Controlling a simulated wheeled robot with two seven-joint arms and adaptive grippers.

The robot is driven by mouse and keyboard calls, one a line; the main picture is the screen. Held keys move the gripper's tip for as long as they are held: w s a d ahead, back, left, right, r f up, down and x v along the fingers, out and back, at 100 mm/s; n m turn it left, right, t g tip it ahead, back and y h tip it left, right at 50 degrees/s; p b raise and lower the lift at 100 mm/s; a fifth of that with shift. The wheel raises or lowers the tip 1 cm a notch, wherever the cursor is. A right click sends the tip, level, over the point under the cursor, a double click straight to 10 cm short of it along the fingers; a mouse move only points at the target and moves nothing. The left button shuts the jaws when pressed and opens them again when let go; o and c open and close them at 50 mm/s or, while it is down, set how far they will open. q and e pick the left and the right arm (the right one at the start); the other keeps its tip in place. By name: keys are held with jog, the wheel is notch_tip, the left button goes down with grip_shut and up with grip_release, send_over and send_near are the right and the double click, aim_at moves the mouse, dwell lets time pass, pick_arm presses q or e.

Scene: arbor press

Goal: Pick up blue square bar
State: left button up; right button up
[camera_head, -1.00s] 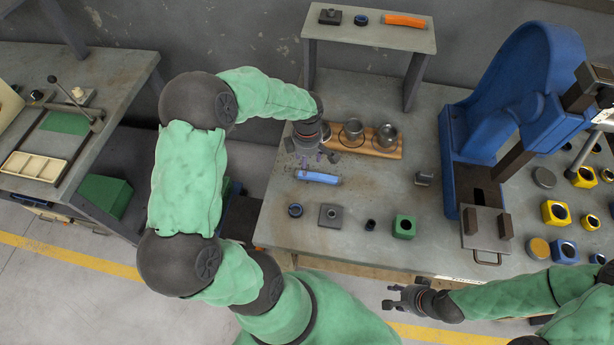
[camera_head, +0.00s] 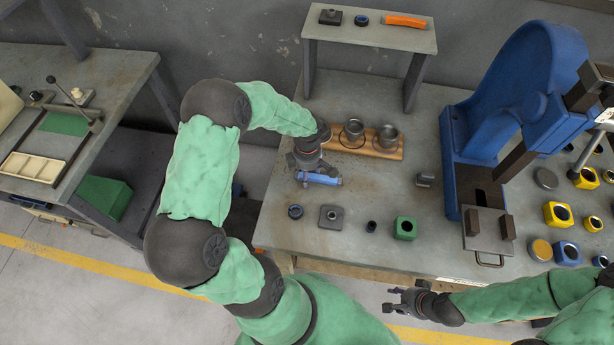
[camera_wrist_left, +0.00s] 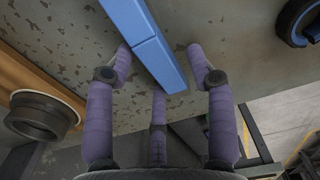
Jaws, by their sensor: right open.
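The blue square bar (camera_head: 323,179) lies on the workbench in the head view, in front of the wooden cup board. My left gripper (camera_head: 304,174) is low over the left end of the bar and hides part of it. In the left wrist view the bar (camera_wrist_left: 145,42) runs between the spread purple fingers of the left gripper (camera_wrist_left: 160,50), which show gaps to it. Whether a finger touches the bar is hard to tell. My right gripper (camera_head: 398,301) is open and empty in front of the bench's front edge.
A wooden board (camera_head: 385,150) with metal cups stands just behind the bar. A dark ring (camera_head: 295,211), a grey square block (camera_head: 332,216) and a green block (camera_head: 405,228) lie nearer the front edge. The blue press (camera_head: 520,100) stands at the right.

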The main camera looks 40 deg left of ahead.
pick_arm(q)
grip_shut()
jog(key=shift+r, duration=0.15)
